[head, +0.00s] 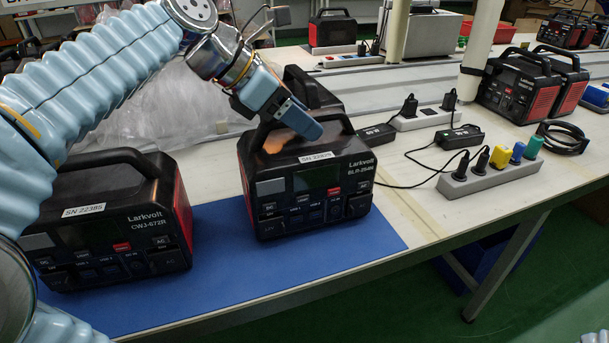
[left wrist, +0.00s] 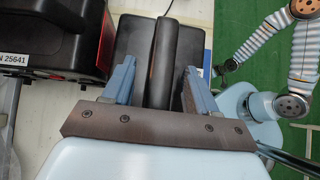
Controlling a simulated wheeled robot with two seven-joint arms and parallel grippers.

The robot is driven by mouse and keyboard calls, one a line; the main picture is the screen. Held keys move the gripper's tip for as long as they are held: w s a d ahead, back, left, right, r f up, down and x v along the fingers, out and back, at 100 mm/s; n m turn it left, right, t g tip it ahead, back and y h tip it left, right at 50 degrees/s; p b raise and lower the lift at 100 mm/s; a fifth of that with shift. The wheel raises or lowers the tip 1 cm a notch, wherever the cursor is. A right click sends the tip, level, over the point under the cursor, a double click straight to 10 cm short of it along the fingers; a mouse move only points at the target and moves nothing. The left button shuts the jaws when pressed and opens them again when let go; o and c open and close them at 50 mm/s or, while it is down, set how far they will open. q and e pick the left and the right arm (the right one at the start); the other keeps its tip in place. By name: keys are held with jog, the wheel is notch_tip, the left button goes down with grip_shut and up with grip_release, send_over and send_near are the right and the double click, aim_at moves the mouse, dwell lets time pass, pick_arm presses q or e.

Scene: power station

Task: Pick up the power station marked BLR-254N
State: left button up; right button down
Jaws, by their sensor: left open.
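The power station marked BLR-254N (head: 335,195) stands upright on the blue mat (head: 360,240), black with red sides and a top handle. My left gripper (head: 308,128) is at its handle from above. In the left wrist view, the open fingers (left wrist: 157,72) are on either side of the black handle (left wrist: 161,60), with gaps visible. A pale jointed arm of mine shows at the right there, and its dark end (left wrist: 226,66) is too small to read.
A similar unit marked CWJ-672R (head: 110,225) stands to the left on the mat. Another black unit (head: 312,88) is close behind. Power strips with plugs (head: 490,178) and cables lie to the right. More stations (head: 515,88) stand at the far right.

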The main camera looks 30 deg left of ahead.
pick_arm(q)
jog(key=shift+w+d+f, duration=0.3)
jog(key=shift+w+f, duration=0.05)
jog(key=shift+f, duration=0.2)
grip_shut()
dwell(1.0)
jog(key=shift+r, duration=0.25)
